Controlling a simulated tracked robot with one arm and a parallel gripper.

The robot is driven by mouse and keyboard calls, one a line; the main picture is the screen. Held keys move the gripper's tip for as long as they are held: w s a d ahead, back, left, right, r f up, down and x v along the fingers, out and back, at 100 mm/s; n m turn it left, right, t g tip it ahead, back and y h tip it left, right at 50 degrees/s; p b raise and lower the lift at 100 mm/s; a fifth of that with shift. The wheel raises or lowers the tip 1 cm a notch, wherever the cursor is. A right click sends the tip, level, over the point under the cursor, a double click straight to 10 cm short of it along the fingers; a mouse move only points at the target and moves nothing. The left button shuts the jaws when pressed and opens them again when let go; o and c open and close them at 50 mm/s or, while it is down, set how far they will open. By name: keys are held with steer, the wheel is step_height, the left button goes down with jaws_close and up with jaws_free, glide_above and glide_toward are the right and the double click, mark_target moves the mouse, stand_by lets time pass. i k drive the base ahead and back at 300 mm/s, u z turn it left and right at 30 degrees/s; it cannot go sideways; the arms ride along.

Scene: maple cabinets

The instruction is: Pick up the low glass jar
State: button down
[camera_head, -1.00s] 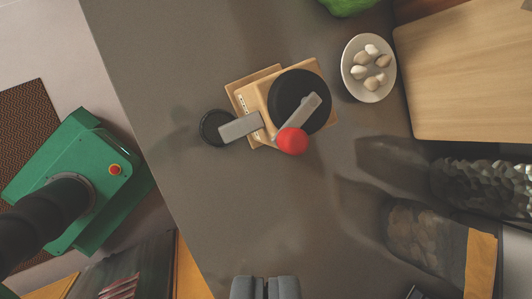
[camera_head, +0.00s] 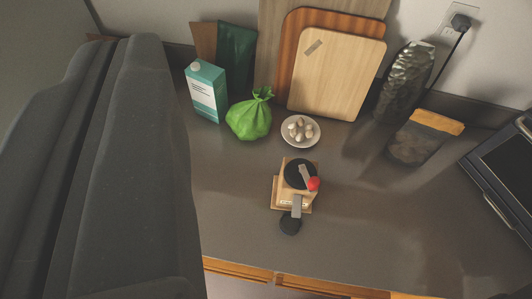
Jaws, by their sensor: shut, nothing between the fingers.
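My gripper (camera_head: 122,45) shows as two large dark grey fingers side by side at the left, very close to the camera. It is shut and empty, well left of the jar and apart from it.
A grinder with a red knob (camera_head: 296,172), a plate of small pale items (camera_head: 314,140), a green bag (camera_head: 248,118), a carton (camera_head: 206,95) and cutting boards (camera_head: 336,70) are nearby. A dark appliance (camera_head: 505,175) stands right.

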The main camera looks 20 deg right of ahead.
mark_target(288, 225)
steer(key=z, duration=1.2)
steer(key=k, duration=1.75)
steer(key=u, duration=0.4)
steer(key=i, duration=1)
steer(key=z, duration=0.05)
